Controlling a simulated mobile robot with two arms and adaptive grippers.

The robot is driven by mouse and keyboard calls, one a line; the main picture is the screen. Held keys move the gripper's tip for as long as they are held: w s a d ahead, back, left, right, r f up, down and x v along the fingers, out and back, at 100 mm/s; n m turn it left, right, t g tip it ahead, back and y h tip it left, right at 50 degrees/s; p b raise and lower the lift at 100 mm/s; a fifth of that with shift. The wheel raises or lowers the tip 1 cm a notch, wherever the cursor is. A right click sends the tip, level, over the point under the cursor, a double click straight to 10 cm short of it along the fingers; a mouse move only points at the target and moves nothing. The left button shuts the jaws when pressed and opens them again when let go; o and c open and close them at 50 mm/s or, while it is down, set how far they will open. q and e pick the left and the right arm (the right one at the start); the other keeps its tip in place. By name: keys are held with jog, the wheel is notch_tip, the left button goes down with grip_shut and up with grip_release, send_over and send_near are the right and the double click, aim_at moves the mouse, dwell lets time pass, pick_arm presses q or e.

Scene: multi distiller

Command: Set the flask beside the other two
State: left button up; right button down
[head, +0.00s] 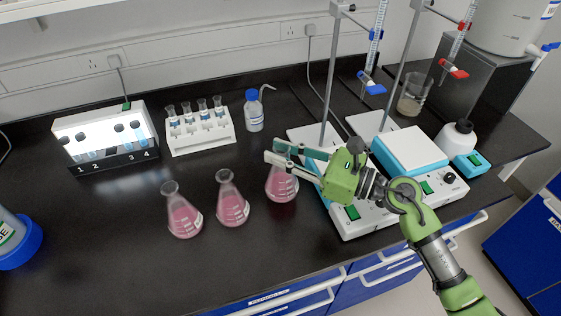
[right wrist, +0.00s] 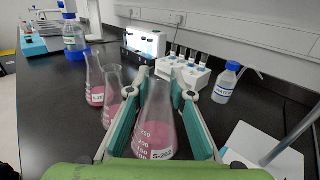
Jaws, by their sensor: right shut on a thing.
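Two conical flasks with pink liquid stand upright side by side on the black bench in the head view, a left one (head: 183,217) and a middle one (head: 231,205). A third pink flask (head: 282,187) is to their right, between the fingers of my right gripper (head: 276,158), which is shut on its neck. In the right wrist view this flask (right wrist: 156,130), labelled S-262, is upright between the green fingers (right wrist: 158,95). Its base appears at or very near the bench; I cannot tell whether it touches. The other two flasks show at its left. My left gripper is not in view.
White-and-blue stirrer plates (head: 360,214) with burette stands are right of the held flask. A wash bottle (head: 254,112), a vial rack (head: 199,132) and a lit box (head: 105,140) stand behind. The bench in front of the flasks is clear.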

jog(key=f, duration=0.3)
jog(key=shift+w+a+f+p, duration=0.15)
jog(key=shift+w+p, duration=0.15)
jog(key=shift+f, duration=0.15)
jog(key=shift+f, duration=0.2)
jog(key=c, duration=1.8)
grip_release()
